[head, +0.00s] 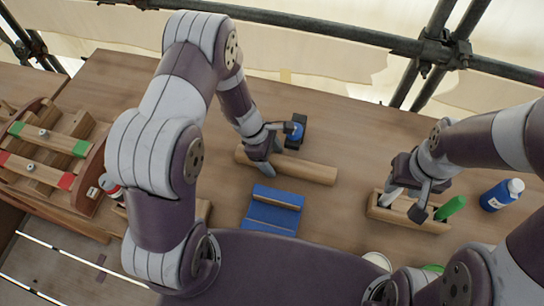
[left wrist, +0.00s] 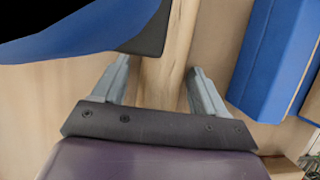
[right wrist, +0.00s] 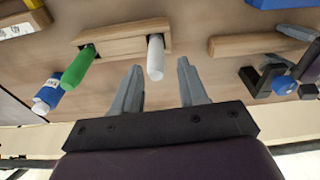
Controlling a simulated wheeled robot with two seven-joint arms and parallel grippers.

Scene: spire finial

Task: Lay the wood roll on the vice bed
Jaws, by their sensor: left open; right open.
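The wood roll (head: 308,170) is a plain, light-brown cylinder lying on the bench. My left gripper (head: 263,163) is open over its left part. In the left wrist view the roll (left wrist: 172,75) runs between the two open fingers (left wrist: 158,88), with a gap on each side. The blue bed (head: 272,211), which I take as the vice bed, stands in front of the roll, apart from it and empty. It also shows at the right of the left wrist view (left wrist: 265,60). My right gripper (head: 418,198) is open and empty near a wooden holder.
A black-and-blue device (head: 297,131) stands close behind the roll. The wooden holder (right wrist: 125,40) carries a green-handled tool (right wrist: 78,68) and a white one (right wrist: 155,57). Bench between roll and holder is clear.

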